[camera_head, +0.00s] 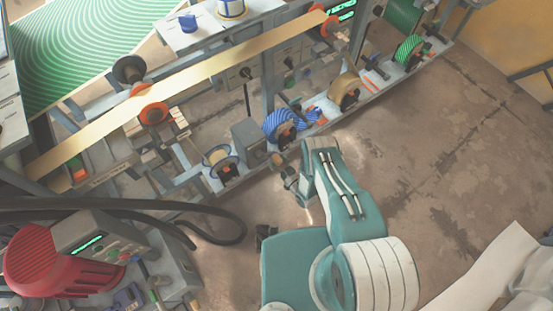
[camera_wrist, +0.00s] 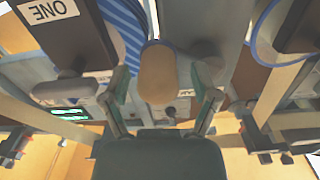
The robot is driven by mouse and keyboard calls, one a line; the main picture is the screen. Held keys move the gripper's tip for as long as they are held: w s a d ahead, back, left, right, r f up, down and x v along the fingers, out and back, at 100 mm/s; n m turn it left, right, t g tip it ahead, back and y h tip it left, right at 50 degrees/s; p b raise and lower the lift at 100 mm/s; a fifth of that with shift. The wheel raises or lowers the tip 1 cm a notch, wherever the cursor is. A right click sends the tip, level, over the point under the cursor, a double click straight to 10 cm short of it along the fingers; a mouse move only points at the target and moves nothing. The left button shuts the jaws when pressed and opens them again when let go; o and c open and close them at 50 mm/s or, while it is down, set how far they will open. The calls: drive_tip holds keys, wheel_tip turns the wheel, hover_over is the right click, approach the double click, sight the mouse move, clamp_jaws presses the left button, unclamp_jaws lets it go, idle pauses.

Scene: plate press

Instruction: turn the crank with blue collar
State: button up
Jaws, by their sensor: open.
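A tan rounded crank knob (camera_wrist: 157,75) stands between the two fingers of my gripper (camera_wrist: 163,108) in the wrist view. The fingers are spread, with a gap on each side of the knob. A thin blue edge shows at the knob's far end; I cannot tell if it is the collar. In the head view my gripper (camera_head: 288,176) is low at the front of the machine, by a small brown knob (camera_head: 278,160). The crank's arm and shaft are mostly hidden.
A blue striped roll (camera_head: 279,126) sits just behind my gripper, and a blue-rimmed spool (camera_head: 219,160) is to its left. A tan roll (camera_head: 344,91) and a green roll (camera_head: 409,50) are further right. The floor (camera_head: 450,120) at the right is clear.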

drive_tip(key=shift+w+a, duration=0.1)
drive_tip(key=shift+w, duration=0.15)
clamp_jaws()
drive_tip(key=shift+s+a+f+m, duration=0.1)
drive_tip(key=shift+a+f+m, duration=0.15)
drive_tip(key=shift+m, duration=0.55)
drive_tip(key=shift+s+a+f+m, duration=0.15)
drive_tip(key=shift+f+m, duration=0.2)
drive_tip(key=shift+m, duration=0.45)
drive_tip(key=shift+s+a+f+m, duration=0.1)
drive_tip(key=shift+a+f+m, duration=0.15)
drive_tip(key=shift+m, duration=0.55)
unclamp_jaws()
drive_tip(key=shift+f, duration=0.1)
